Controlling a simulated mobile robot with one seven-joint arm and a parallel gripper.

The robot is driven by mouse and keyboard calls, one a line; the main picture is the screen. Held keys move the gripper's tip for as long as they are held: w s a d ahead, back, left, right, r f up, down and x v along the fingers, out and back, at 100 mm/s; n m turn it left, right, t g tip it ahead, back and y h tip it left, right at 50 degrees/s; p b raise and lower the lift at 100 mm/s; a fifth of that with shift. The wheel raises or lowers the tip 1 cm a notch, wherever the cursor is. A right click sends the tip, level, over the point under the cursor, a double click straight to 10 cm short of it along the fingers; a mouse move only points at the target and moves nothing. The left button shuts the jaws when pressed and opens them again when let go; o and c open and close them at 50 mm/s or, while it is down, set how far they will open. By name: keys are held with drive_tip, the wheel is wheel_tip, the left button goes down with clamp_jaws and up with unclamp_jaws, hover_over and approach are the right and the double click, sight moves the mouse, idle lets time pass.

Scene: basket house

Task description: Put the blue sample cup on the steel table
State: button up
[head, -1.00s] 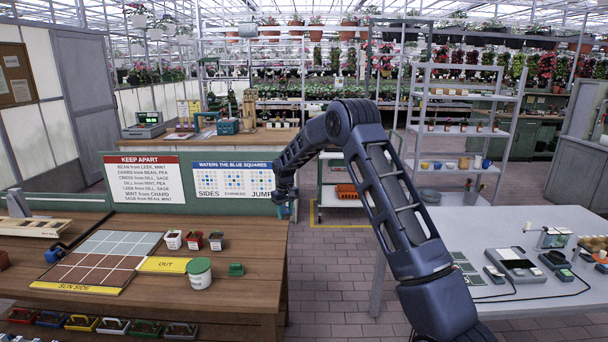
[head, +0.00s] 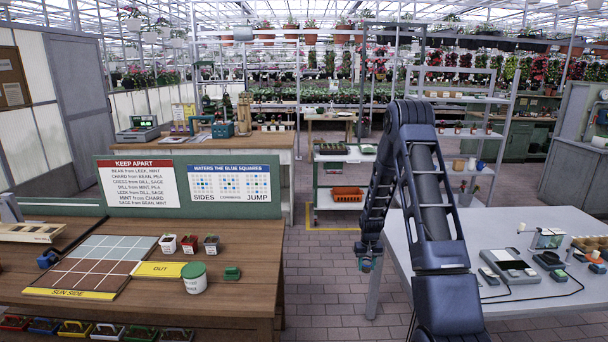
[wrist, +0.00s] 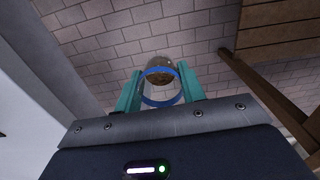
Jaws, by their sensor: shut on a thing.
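My gripper (wrist: 160,76) is shut on the blue sample cup (wrist: 160,92), a small clear cup with blue bands and something brown inside. Its teal fingers press the cup from both sides in the wrist view, with brick floor below. In the head view my gripper (head: 366,264) hangs low over the floor, just left of the steel table (head: 445,240). The cup is too small there to make out clearly. The table's pale grey top is at the right, and a pale surface fills the left edge of the wrist view.
The steel table bears a scale (head: 510,264), small devices and an egg-tray-like holder (head: 588,246) on its right part; its near left part looks clear. A wooden bench (head: 240,260) with pots and a white bucket (head: 194,278) stands left across a brick aisle.

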drive_tip(key=shift+s+d+f, duration=0.2)
drive_tip(key=shift+s+d, duration=0.2)
drive_tip(key=shift+d, duration=0.05)
drive_tip(key=w+a+r+n, duration=0.1)
drive_tip(key=w+a+r, duration=0.25)
drive_tip(key=a, duration=0.25)
drive_tip(key=w+a+r+n, duration=0.1)
drive_tip(key=w+a+r, duration=0.1)
drive_tip(key=w+a, duration=0.3)
wheel_tip(320, 180, up, 21)
drive_tip(key=n, duration=0.7)
hover_over(255, 250)
drive_tip(key=shift+w+a+f, duration=0.1)
drive_tip(key=shift+w, duration=0.05)
drive_tip(key=shift+f, duration=0.15)
wheel_tip(255, 250, down, 19)
drive_tip(key=shift+f, duration=0.15)
drive_tip(key=shift+f, duration=0.2)
